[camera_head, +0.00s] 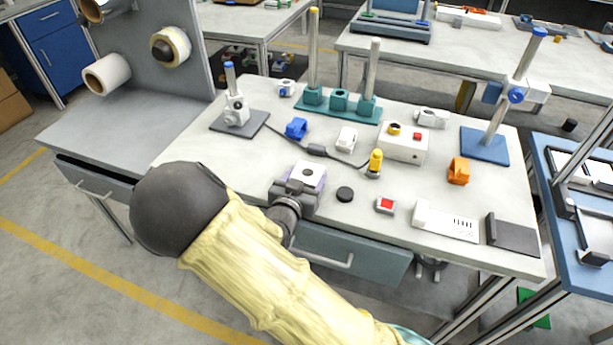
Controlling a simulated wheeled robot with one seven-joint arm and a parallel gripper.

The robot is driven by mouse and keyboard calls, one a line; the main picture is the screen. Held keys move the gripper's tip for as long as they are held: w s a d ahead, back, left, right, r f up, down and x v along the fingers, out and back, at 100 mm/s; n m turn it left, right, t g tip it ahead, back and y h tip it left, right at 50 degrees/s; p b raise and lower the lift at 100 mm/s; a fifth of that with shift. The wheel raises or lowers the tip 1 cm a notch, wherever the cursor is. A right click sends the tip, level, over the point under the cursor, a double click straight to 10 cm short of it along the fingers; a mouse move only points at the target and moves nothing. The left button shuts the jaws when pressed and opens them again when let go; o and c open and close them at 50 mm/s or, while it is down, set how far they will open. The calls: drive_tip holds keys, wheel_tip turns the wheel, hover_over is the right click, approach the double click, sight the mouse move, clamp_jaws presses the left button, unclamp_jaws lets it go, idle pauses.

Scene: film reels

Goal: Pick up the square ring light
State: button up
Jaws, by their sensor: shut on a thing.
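The square ring light (309,173) is a pale, boxy piece with a small dark round spot in its top face. It is near the front edge of the white-topped workbench. My gripper (297,188) reaches in from the front left and is shut on it. The fingers and the near side of the light are partly hidden by the gripper body. I cannot tell whether the light still touches the bench top.
Close right are a black disc (345,194), a red-topped button box (386,205) and a white panel (445,221). Behind stand a yellow-topped piece (375,163), a cable (335,155), a white control box (403,146) and a teal post stand (340,101). An open drawer (355,262) juts out in front.

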wheel_tip(320, 180, up, 10)
drive_tip(key=shift+r+p, duration=0.1)
drive_tip(key=shift+p, duration=1.15)
drive_tip(key=w+d+r+n+y+p, duration=0.15)
drive_tip(key=w+d+r+p, duration=0.45)
drive_tip(key=p, duration=1.2)
drive_tip(key=s+d+r+n+y+p, duration=0.1)
drive_tip(key=s+d+r+y+p, duration=0.1)
drive_tip(key=p, duration=0.7)
drive_tip(key=s+d+r+n+t+y+p, duration=0.1)
drive_tip(key=s+d+r+y+p, duration=0.1)
drive_tip(key=d+p, duration=0.5)
drive_tip(key=shift+s+d+r+p, duration=0.2)
drive_tip(key=shift+s+r+p, duration=0.15)
drive_tip(key=shift+s+p, duration=0.6)
drive_tip(key=shift+n, duration=0.25)
